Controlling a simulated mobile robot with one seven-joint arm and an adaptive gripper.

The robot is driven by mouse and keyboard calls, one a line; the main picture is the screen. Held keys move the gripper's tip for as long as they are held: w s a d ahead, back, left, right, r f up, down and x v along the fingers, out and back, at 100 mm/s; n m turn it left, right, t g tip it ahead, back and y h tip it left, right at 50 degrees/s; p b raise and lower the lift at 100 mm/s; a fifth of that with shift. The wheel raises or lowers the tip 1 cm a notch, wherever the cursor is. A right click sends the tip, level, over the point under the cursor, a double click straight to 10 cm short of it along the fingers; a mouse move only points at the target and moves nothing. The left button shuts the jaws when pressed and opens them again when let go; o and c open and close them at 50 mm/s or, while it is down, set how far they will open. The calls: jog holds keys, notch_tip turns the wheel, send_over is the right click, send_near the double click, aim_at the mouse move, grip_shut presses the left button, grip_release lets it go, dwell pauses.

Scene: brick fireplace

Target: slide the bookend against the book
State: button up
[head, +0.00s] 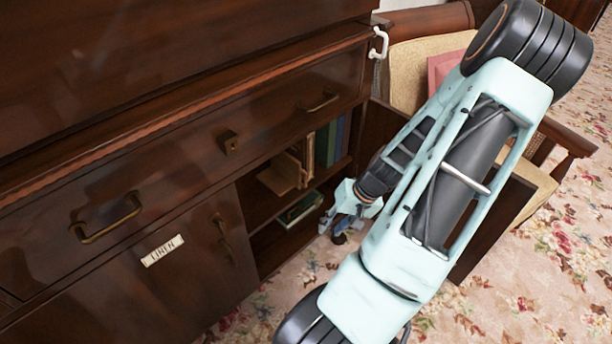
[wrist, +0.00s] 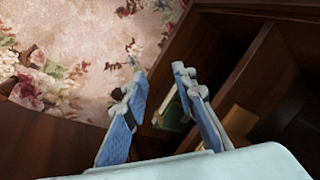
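The light wooden bookend (head: 284,173) stands on the upper shelf of the open cabinet bay, left of a row of upright books. The nearest book (head: 309,153) is tan; I cannot tell whether the bookend touches it. In the wrist view a tan wooden piece (wrist: 240,121), probably the bookend, shows to the right of the fingers, partly hidden. My gripper (head: 335,228) is in front of the bay, lower than the upper shelf and outside it. In the wrist view my gripper (wrist: 156,72) has its two blue fingers apart, with nothing held between them.
A green book (head: 300,209) lies flat on the lower shelf; it also shows behind the right finger in the wrist view (wrist: 174,114). Green and blue books (head: 331,141) stand further right. A chair (head: 410,72) stands beyond the cabinet. Flowered carpet (head: 560,235) is clear at the right.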

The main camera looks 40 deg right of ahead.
aim_at(306, 178)
jog(key=w+d+r+n+h+b, duration=0.1)
jog(key=w+n, duration=0.1)
jog(key=w, duration=0.3)
jog(key=w+d+r+n+h+b, duration=0.1)
jog(key=w+n, duration=0.1)
jog(key=w, duration=0.3)
jog(key=w+d+r+n+t+h+b, duration=0.1)
jog(key=w+d+r+n, duration=0.1)
jog(key=w, duration=0.3)
jog(key=shift+w, duration=0.35)
jog(key=shift+w+f+b, duration=0.2)
jog(key=shift+f+b, duration=0.15)
jog(key=shift+f, duration=0.15)
grip_shut()
